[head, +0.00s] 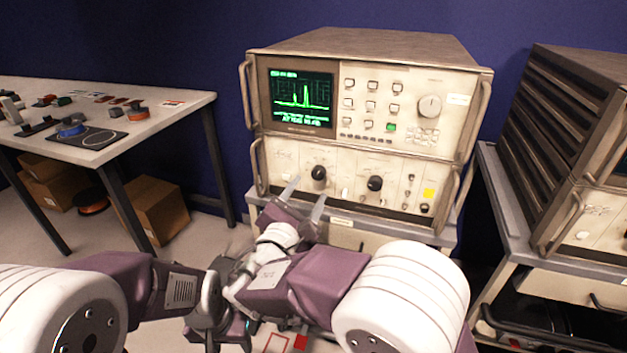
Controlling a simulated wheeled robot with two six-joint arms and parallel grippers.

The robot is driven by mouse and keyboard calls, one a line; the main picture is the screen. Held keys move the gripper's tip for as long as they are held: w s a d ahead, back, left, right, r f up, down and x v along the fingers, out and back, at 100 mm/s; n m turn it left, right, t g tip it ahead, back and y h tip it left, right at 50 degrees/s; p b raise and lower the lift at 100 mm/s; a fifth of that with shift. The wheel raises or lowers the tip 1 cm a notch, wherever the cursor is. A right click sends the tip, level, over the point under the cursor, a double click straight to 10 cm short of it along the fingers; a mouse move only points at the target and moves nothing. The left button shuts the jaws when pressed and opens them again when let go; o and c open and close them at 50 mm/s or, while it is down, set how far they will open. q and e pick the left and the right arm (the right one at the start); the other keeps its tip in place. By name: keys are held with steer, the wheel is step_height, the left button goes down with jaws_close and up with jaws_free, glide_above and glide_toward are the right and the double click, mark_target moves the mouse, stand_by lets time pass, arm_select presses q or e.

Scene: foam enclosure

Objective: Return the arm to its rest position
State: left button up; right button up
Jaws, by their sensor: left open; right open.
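My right arm comes in from the lower right, with a white shoulder and a purple link. Its gripper (304,192) is open and empty, with two pale fingers spread apart. In the picture the fingers overlap the lower left front of the spectrum analyzer (360,120); I cannot tell how far they are from it. My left arm comes in from the lower left, and its dark joint lies beside the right forearm. My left gripper (238,332) is low in the middle, mostly hidden by arm parts, and its fingers are not clear.
The analyzer stands on a grey cart (350,232). Another instrument (575,130) stands on a cart at the right. A white table (165,110) with small parts is at the left, with cardboard boxes (158,207) below it. Open floor lies between table and cart.

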steer(key=v, duration=0.3)
steer(key=shift+s+a, duration=0.1)
steer(key=shift+s, duration=0.2)
steer(key=s+d+f+m+g+h, duration=0.1)
steer(key=s+d+f+m+g, duration=0.1)
steer(key=d+f+m+g, duration=0.45)
steer(key=s+d+f+m+g+h, duration=0.1)
steer(key=s+d+f+g+h, duration=0.2)
steer(key=d+f, duration=0.6)
steer(key=s+d+f+m+g+y, duration=0.3)
steer(key=s+f+m+g+y, duration=0.1)
steer(key=s+m, duration=0.25)
steer(key=s+d+f+m+g+y, duration=0.3)
steer(key=s+f+m+g+y, duration=0.1)
steer(key=s+m, duration=0.25)
step_height(320, 180, up, 24)
steer(key=m+t+y+p, duration=0.1)
steer(key=m+p, duration=0.5)
steer(key=p, duration=1.8)
steer(key=shift+w+a+y+p, duration=0.3)
steer(key=shift+w+a+y, duration=0.05)
steer(key=shift+a+y, duration=0.05)
